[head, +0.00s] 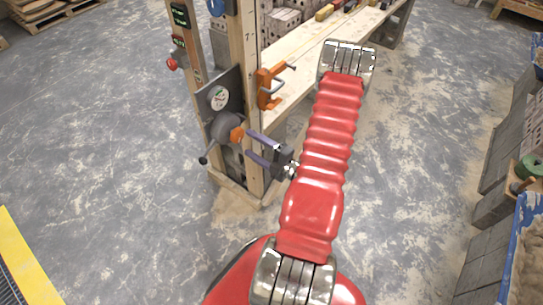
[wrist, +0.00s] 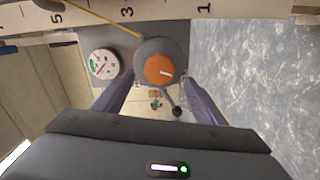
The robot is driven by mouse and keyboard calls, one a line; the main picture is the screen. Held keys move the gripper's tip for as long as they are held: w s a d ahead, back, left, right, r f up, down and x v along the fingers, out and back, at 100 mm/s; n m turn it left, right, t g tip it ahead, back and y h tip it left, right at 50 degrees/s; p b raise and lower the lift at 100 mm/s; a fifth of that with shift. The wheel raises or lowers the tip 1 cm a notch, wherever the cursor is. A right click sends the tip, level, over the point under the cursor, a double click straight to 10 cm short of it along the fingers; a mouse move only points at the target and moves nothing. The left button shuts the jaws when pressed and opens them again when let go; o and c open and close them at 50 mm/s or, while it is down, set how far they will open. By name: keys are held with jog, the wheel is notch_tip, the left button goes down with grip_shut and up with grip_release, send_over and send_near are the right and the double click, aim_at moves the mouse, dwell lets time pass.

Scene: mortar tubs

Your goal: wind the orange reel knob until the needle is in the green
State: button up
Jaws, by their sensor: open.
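The orange reel knob (head: 237,134) is on the front of a grey round reel (head: 222,127), fixed to a dark plate on a wooden post. In the wrist view the knob (wrist: 160,69) shows a short white mark pointing right. A small white gauge (head: 219,98) sits above the reel; in the wrist view the gauge (wrist: 103,65) is left of it, with green and red on its face. The needle is too small to read surely. My gripper (head: 248,144) is open, its purple fingers on either side of the knob, apparently not touching it.
A crank arm with a black ball (head: 203,160) sticks out from the reel. An orange clamp (head: 268,88) is on the post close above my gripper. A wooden bench (head: 310,60) with blocks runs behind.

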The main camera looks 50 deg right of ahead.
aim_at(239, 137)
jog(key=s, duration=0.7)
jog(key=shift+s+d, duration=0.15)
jog(key=shift+s, duration=0.25)
dwell(1.1)
jog(key=n, duration=2.9)
jog(key=shift+s+r, duration=0.15)
jog(key=shift+s, duration=0.25)
jog(key=shift+w, duration=0.15)
jog(key=shift+w+a, duration=0.15)
jog(key=shift+w, duration=3.25)
jog(key=shift+w+a, duration=0.1)
jog(key=shift+w, duration=3.3)
jog(key=shift+c, duration=0.4)
